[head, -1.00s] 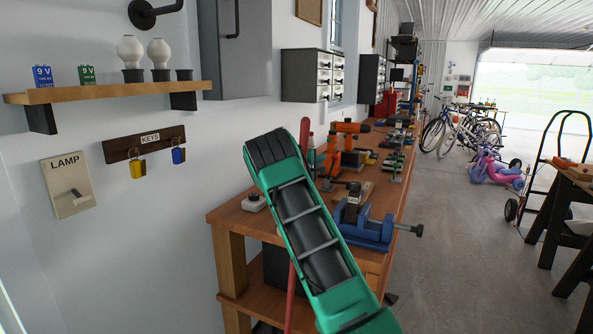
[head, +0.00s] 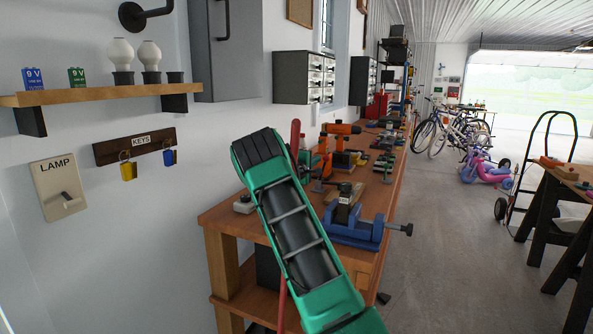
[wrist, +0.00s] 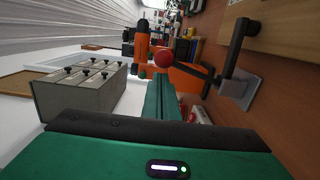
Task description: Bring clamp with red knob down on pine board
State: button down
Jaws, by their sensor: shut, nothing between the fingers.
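The clamp's red knob (wrist: 163,58) shows in the wrist view just past the tips of my gripper (wrist: 164,78), on the end of a dark handle. I cannot tell whether the tips touch it. The clamp's grey metal base (wrist: 241,90) sits on the bench. Its dark bar (wrist: 238,48) reaches to the pine board (wrist: 285,32) at upper right, and any gap between its tip and the board is unclear. My gripper is shut and empty. In the head view my green arm covers part of the bench, and the fingertips cannot be made out.
A wooden workbench (head: 225,209) runs along the wall, with a blue vise (head: 352,229) and an orange drill (head: 342,129) on it. A grey drawer cabinet (head: 299,77) hangs above.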

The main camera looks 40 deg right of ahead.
jog(key=v, duration=1)
jog(key=shift+a, duration=0.4)
